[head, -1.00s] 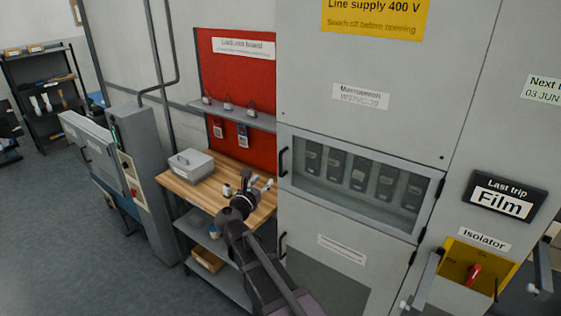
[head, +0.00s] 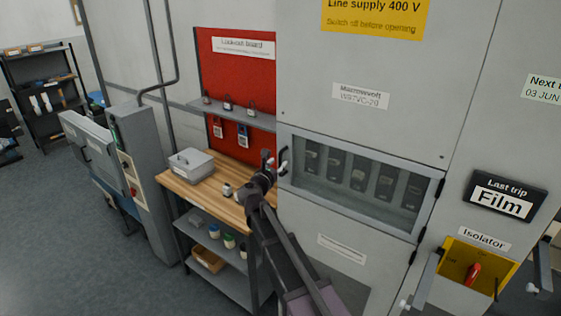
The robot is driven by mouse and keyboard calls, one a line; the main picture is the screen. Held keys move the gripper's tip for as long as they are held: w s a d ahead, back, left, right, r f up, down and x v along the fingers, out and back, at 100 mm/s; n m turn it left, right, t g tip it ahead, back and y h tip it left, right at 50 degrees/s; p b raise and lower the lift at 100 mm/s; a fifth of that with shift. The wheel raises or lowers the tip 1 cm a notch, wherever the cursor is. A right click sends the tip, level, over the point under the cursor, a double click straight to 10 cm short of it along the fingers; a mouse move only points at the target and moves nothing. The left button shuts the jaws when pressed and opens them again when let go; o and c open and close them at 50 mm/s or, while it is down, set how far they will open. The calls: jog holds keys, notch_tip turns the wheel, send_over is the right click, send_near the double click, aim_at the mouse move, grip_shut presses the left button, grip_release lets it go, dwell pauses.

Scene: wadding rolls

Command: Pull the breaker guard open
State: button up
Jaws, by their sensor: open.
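The breaker guard (head: 425,178) is a clear, grey-framed window in the cabinet front, and it looks shut. Several dark breakers show behind it. Its black handle (head: 283,162) stands upright at the guard's left edge. The hinges appear at its right edge. My gripper (head: 277,163) is open, just left of the handle at about its height. I cannot tell whether the fingers touch the handle or stand around it, as they overlap it in the picture.
A wooden-topped bench (head: 186,197) with a grey box (head: 191,164) stands left of the cabinet. A red lockout board (head: 238,75) with a shelf of padlocks rises behind it. A yellow isolator (head: 458,262) with a red knob is at lower right. Open floor (head: 60,220) lies left.

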jog(key=shift+x, duration=1.25)
grip_shut()
